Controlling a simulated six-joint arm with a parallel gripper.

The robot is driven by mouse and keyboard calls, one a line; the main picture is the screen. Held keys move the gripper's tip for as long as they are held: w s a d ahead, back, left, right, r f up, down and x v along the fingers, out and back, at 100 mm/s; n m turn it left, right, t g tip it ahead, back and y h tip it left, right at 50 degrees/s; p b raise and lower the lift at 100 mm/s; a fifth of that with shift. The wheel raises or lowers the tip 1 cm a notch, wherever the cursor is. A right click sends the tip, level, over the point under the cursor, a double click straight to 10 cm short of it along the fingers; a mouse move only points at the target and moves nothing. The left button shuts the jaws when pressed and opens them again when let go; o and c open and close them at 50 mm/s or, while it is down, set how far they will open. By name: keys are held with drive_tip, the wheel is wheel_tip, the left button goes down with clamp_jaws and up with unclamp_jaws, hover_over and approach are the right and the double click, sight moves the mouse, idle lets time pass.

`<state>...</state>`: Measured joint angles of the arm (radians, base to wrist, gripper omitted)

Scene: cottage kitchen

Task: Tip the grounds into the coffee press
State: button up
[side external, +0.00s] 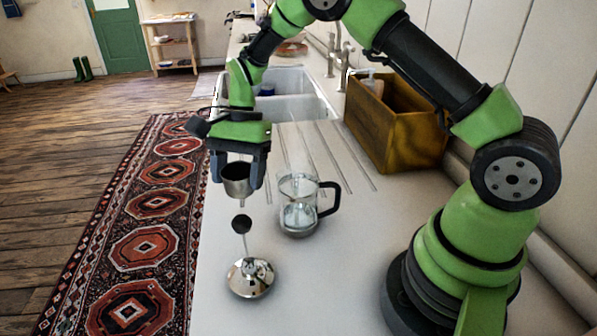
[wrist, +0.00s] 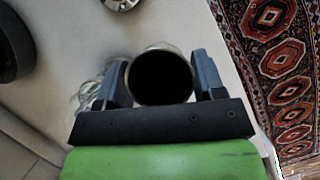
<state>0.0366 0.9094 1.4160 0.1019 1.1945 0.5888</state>
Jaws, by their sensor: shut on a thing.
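My gripper (side external: 239,181) is shut on a small metal cup (side external: 236,186), held upright above the counter. In the wrist view the cup (wrist: 160,78) sits between the two fingers and its inside is dark, so I cannot make out the grounds. The glass coffee press (side external: 299,205) with a black handle stands on the counter just right of the cup, apart from it. In the wrist view the press is partly hidden behind the left finger. The press lid with its plunger rod and dark knob (side external: 250,277) stands on the counter in front.
A wooden box (side external: 397,125) stands against the wall at the back right. A white sink (side external: 290,90) lies behind the grooved drainer. The counter's left edge (side external: 200,255) drops to a patterned rug (side external: 145,240). The front counter around the lid is clear.

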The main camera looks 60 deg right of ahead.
sight(280, 175)
drive_tip(key=shift+s+a+r+n, duration=0.1)
drive_tip(key=shift+s+a+n, duration=0.15)
drive_tip(key=shift+n, duration=0.45)
drive_tip(key=shift+s+d, duration=0.1)
drive_tip(key=shift+s+d+r+n+t+y, duration=0.35)
drive_tip(key=shift+s+d+r+t+y, duration=0.65)
drive_tip(key=shift+s+d+r+y, duration=0.25)
drive_tip(key=shift+s+d+r+n+t+y, duration=0.35)
drive_tip(key=shift+s+d+r+t+y, duration=0.65)
drive_tip(key=shift+d+r+y, duration=0.35)
drive_tip(key=t+y, duration=0.1)
drive_tip(key=n+t+y, duration=0.1)
drive_tip(key=y, duration=0.1)
drive_tip(key=s+d+t+y, duration=0.1)
drive_tip(key=y, duration=0.1)
drive_tip(key=shift+d+f+n, duration=0.1)
drive_tip(key=shift+f+n, duration=0.1)
drive_tip(key=shift+n, duration=0.2)
drive_tip(key=shift+s+d+r+n+t+y, duration=0.15)
drive_tip(key=shift+r+y, duration=0.3)
drive_tip(key=shift+y, duration=0.1)
drive_tip(key=shift+s+d+r+n+t+y, duration=0.1)
drive_tip(key=shift+r+n+t+y, duration=0.05)
drive_tip(key=shift+r+y, duration=0.35)
